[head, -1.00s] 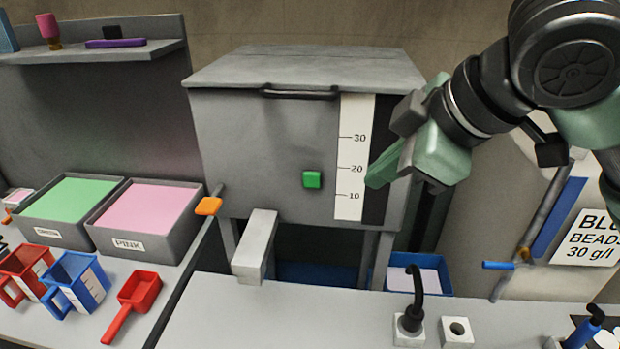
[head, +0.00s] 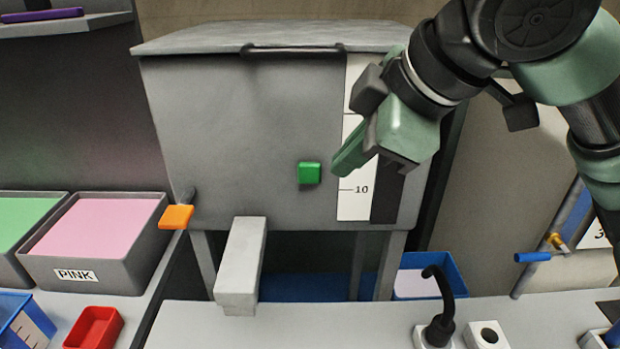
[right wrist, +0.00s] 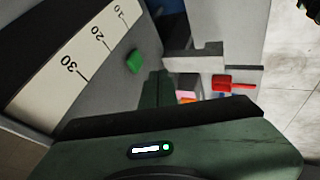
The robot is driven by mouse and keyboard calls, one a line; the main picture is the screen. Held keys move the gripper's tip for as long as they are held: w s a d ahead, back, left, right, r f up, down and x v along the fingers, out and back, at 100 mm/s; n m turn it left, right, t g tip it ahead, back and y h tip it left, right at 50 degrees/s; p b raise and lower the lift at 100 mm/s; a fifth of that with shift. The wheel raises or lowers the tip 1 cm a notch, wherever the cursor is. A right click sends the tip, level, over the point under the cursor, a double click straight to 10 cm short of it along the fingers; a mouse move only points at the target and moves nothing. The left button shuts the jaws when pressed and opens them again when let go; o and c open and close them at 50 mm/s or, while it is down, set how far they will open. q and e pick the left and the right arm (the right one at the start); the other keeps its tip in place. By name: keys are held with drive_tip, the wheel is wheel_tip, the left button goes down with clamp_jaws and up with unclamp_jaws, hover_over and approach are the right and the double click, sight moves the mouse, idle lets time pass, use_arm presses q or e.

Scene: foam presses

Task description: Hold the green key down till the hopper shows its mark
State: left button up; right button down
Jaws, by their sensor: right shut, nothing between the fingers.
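The green key (head: 309,173) sits on the front wall of the grey hopper (head: 235,120). A white scale strip (head: 354,205) and a dark vertical strip (head: 387,196) run beside it. The 10 mark is readable; my right arm covers part of the scale. My right gripper (head: 337,168) is shut and empty, its tips a little right of the key with a visible gap in the picture. In the right wrist view the key (right wrist: 134,62) is near the shut fingers (right wrist: 158,88), apart from them. My left gripper is not in view.
A chute (head: 240,265) juts from below the hopper. An orange tab (head: 176,217) is at its left side. A pink bin (head: 100,235) and a red scoop (head: 93,328) lie left.

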sight(309, 173)
drive_tip(key=w+a+f+p, duration=0.2)
drive_tip(key=w+a+f, duration=0.1)
drive_tip(key=w+f, duration=0.4)
drive_tip(key=shift+w+a+f+p, duration=0.25)
drive_tip(key=shift+w+f+p, duration=0.15)
drive_tip(key=shift+w, duration=0.3)
